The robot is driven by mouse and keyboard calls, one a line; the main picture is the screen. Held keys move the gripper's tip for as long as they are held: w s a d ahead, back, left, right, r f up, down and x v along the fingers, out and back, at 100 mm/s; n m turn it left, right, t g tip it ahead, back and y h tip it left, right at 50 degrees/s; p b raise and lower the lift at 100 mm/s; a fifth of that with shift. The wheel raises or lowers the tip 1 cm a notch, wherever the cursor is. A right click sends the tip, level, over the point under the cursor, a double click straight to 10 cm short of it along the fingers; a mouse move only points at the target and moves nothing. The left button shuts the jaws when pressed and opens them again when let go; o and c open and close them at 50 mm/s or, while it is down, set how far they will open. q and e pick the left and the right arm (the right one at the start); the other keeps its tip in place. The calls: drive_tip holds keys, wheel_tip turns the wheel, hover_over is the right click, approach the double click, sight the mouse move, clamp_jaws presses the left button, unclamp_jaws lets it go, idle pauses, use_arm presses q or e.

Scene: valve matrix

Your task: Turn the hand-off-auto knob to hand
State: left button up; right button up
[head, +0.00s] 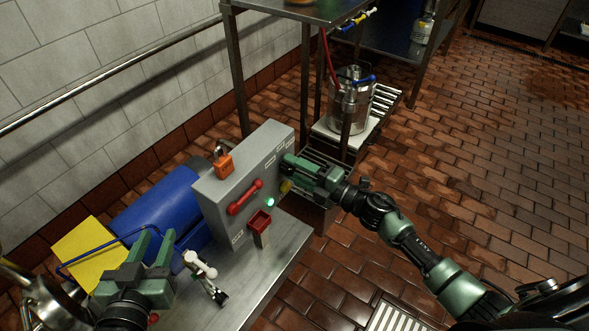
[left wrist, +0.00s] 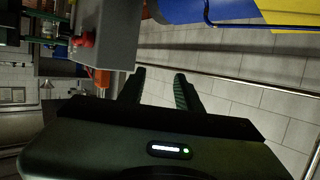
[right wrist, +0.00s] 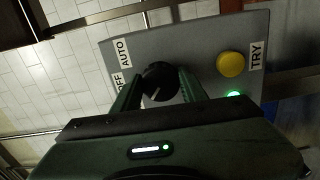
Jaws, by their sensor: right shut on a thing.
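The black hand-off-auto knob (right wrist: 158,82) shows in the right wrist view on the face of a grey control box (head: 225,191). The labels OFF (right wrist: 124,84) and AUTO (right wrist: 123,52) are beside it; a HAND label is hidden. My right gripper (right wrist: 158,88) is shut on the knob, one finger on each side. In the head view my right gripper (head: 288,166) reaches the box from the right and covers the knob. My left gripper (left wrist: 158,78) is open and empty; in the head view it hangs at the lower left, near the yellow sheet.
A blue cylinder (head: 150,208) lies behind.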

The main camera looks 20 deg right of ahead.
drive_tip(key=shift+f, duration=0.1)
idle(0.3)
drive_tip(key=o, duration=1.4)
drive_tip(key=shift+c, duration=0.2)
drive_tip(key=shift+s+d, duration=0.1)
drive_tip(key=shift+s+d, duration=0.2)
drive_tip(key=shift+s, duration=0.05)
use_arm(q)
drive_tip(key=s+f+g, duration=0.1)
drive_tip(key=a+f+g, duration=0.1)
drive_tip(key=f, duration=0.1)
drive_tip(key=s+f+p, duration=0.1)
drive_tip(key=shift+s+a+f+g+y, duration=0.15)
drive_tip(key=shift+s+g+y, duration=0.15)
drive_tip(key=shift+g+y, duration=0.1)
use_arm(e)
drive_tip(key=v, duration=0.7)
